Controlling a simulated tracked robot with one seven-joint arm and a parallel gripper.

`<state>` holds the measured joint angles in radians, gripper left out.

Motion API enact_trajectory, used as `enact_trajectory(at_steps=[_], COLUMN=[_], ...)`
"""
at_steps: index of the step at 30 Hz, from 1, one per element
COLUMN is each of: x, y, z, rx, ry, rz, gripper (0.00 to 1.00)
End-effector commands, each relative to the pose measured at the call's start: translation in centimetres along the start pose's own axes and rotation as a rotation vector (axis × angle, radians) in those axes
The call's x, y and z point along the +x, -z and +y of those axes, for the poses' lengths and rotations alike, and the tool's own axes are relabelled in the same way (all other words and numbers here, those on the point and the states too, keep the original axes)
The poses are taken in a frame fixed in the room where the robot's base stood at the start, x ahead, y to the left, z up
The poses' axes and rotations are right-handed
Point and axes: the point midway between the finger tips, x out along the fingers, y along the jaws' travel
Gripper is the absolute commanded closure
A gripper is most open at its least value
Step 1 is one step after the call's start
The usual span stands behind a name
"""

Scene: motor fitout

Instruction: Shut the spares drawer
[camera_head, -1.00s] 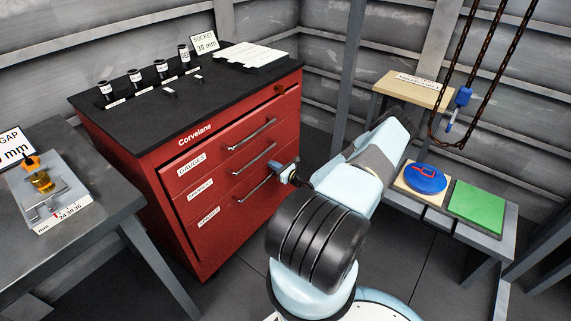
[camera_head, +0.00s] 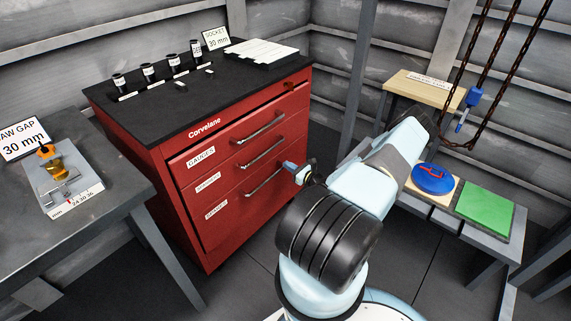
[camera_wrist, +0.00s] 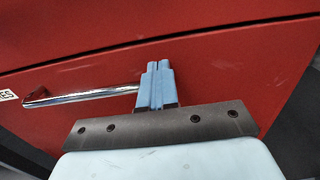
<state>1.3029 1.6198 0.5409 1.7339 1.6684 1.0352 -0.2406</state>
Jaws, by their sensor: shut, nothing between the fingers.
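The red cabinet (camera_head: 190,150) has three stacked drawers with bar handles and white labels. The top label reads GAUGES; the lower ones are small and hard to read. The lowest drawer (camera_head: 230,208), apparently the spares drawer, looks flush or nearly flush with the cabinet; I cannot tell whether a small gap is left. My gripper (camera_head: 288,166) is shut and empty at the right end of that drawer's handle (camera_head: 262,181). In the wrist view, the blue fingers (camera_wrist: 158,66) point at the red front beside the handle's (camera_wrist: 85,95) right end. Contact cannot be told.
Sockets (camera_head: 172,64) and a white tray (camera_head: 262,52) stand on the cabinet's black top. A grey bench with a jaw gauge (camera_head: 62,180) is at left. At right, a low bench holds a blue disc (camera_head: 432,180) and green mat (camera_head: 484,211); chains hang above.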

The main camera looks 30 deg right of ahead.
Motion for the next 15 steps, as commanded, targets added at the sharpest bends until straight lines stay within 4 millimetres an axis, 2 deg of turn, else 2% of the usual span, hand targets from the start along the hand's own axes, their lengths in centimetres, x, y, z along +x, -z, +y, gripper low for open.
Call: enact_trajectory(at_steps=[6,12,15], x=[-4.7,-7.7,-8.6], y=[0.0,0.0,0.0], z=[-0.4,-0.5,-0.5], rx=[0.0,-0.002,-0.001], ry=[0.006,0.008,0.008], rz=[0.0,0.001,0.001], gripper=[1.0,1.0,1.0])
